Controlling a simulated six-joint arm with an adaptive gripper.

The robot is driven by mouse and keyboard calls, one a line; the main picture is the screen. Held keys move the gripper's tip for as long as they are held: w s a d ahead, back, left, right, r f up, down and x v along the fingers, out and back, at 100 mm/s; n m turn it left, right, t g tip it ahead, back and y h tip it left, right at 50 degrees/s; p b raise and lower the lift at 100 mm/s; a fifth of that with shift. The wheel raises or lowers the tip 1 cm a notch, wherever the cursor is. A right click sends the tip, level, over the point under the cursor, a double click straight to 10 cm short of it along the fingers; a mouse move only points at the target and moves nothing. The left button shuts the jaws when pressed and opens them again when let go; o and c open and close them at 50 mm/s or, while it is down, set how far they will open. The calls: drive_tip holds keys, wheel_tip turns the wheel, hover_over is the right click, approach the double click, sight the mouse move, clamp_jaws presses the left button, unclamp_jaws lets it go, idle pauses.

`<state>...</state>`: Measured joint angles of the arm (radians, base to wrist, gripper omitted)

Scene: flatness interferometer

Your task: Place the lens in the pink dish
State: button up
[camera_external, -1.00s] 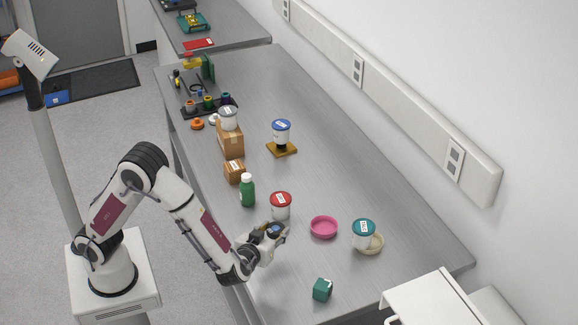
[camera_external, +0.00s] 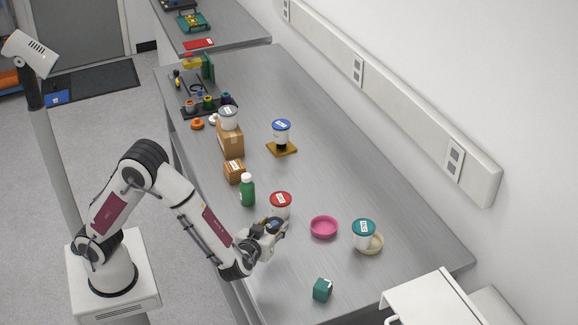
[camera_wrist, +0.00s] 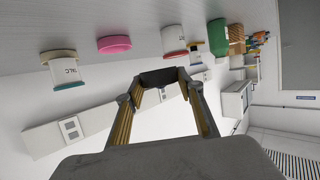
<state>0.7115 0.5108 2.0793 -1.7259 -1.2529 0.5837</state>
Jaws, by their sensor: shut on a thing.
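The pink dish (camera_external: 324,232) is a shallow round dish on the grey bench, and its inside looks empty. It also shows in the wrist view (camera_wrist: 114,45), at the upper left. My gripper (camera_external: 279,226) is left of the dish in the external view, apart from it and above the bench near its front edge. In the wrist view my gripper (camera_wrist: 160,80) is shut on a small dark thing between the fingertips, which I take to be the lens (camera_wrist: 162,76). Its shape is mostly hidden by the fingers.
A red-lidded pot (camera_external: 281,206) stands close behind my gripper. A teal-lidded pot (camera_external: 363,236) with a beige dish (camera_external: 376,244) stands right of the pink dish. A teal block (camera_external: 322,290) lies nearer the front. A green bottle (camera_external: 248,192) and boxes stand farther left.

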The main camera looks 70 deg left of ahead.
drive_tip(key=w+a, duration=0.3)
drive_tip(key=a, duration=0.1)
wheel_tip(320, 180, up, 3)
drive_tip(key=m+t+h, duration=0.2)
drive_tip(key=m+h, duration=0.1)
hover_over(313, 230)
drive_tip(key=shift+f, duration=3.15)
drive_tip(key=shift+f, duration=0.1)
drive_tip(key=shift+f, duration=1.75)
drive_tip(key=shift+f, duration=0.2)
